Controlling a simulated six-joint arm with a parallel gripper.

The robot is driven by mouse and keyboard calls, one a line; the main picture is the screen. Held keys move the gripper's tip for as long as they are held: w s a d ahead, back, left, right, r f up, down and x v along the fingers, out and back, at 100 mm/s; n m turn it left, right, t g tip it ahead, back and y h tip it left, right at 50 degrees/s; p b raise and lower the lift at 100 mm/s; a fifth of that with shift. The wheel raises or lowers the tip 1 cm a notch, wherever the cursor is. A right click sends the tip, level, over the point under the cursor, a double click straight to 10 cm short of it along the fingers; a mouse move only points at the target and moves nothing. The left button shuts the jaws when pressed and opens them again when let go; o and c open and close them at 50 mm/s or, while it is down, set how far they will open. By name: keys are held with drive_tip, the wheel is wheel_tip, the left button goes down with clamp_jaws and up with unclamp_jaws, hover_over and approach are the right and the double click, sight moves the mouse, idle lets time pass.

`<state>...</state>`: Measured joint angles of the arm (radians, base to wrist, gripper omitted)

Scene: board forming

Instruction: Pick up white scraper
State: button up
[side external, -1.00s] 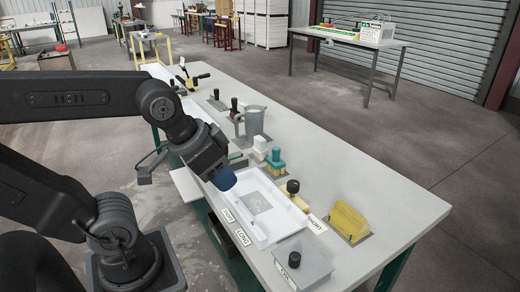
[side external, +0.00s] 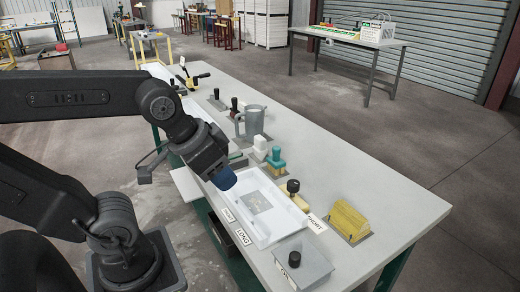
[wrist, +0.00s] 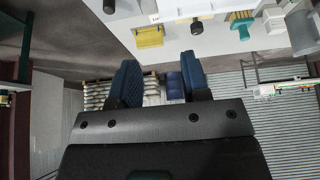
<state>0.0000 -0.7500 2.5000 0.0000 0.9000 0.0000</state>
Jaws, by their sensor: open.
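A small white block-like tool (side external: 260,143), which looks like the white scraper, stands on the bench behind the teal-handled tool (side external: 276,160). In the wrist view the white tool (wrist: 273,20) is near the top right, beside the teal tool (wrist: 242,24). My gripper (side external: 222,178) is above the near edge of the bench, to the left of the white tool and apart from it. In the wrist view my gripper (wrist: 160,78) has its two blue fingers spread, with nothing between them.
A white tray (side external: 285,222) lies below and right of my gripper. A grey jug (side external: 252,122) stands behind the white tool. A yellow block (side external: 349,222), a black-knobbed yellow tool (side external: 293,192) and a grey box (side external: 303,268) are further right. The far right bench top is clear.

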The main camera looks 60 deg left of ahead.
drive_tip(key=o, duration=0.3)
drive_tip(key=w+a+r+m+g+y, duration=0.1)
drive_tip(key=w+a+r+m, duration=0.15)
drive_tip(key=w, duration=0.35)
drive_tip(key=w+a+r+m+g+y, duration=0.1)
drive_tip(key=w+a+r+m, duration=0.1)
drive_tip(key=w+a+m, duration=0.3)
drive_tip(key=m+g+y, duration=0.2)
drive_tip(key=m+g, duration=0.2)
drive_tip(key=m, duration=0.6)
hover_over(261, 138)
drive_tip(key=d, duration=0.5)
wheel_tip(261, 138, down, 10)
drive_tip(key=shift+m, duration=0.25)
drive_tip(key=x, duration=0.8)
drive_tip(key=shift+a, duration=0.2)
drive_tip(key=shift+y, duration=0.3)
drive_tip(key=shift+x, duration=3.15)
